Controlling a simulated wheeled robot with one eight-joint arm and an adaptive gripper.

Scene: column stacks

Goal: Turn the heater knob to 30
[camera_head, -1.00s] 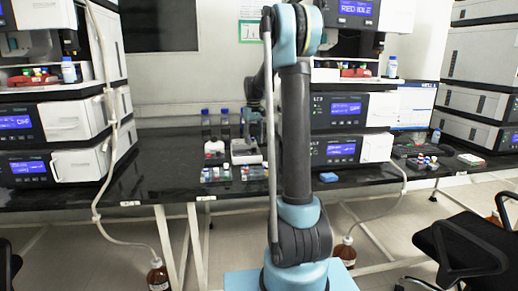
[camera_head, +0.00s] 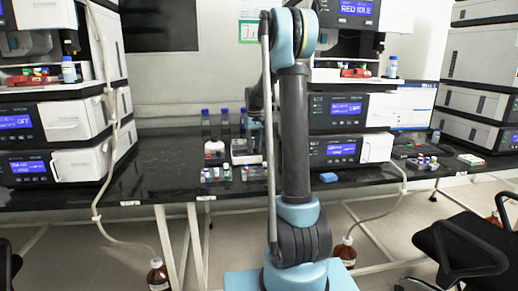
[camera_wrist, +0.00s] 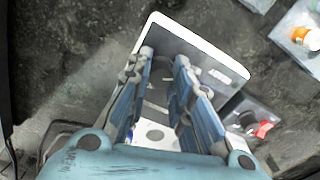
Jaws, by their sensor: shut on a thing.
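The heater (camera_head: 243,159) is a low white and grey unit on the black bench in the head view, partly behind my arm. In the wrist view the white-rimmed heater (camera_wrist: 225,62) lies under and beyond my fingers. My gripper (camera_wrist: 164,58) points at it, with one finger on each side of its middle. The gripper is shut on the heater knob, which the fingers mostly hide. A dark round mark on the white face shows between the finger bases. I cannot read the heater's setting. In the head view my gripper (camera_head: 255,138) is small and just above the heater.
A rack of small capped vials (camera_head: 218,174) stands in front of the heater. Blue-capped bottles (camera_head: 225,124) stand behind it. A red-capped vial (camera_wrist: 262,130) is close on the right in the wrist view. Instrument stacks (camera_head: 80,160) flank the work spot. A blue block (camera_head: 328,177) lies to the right.

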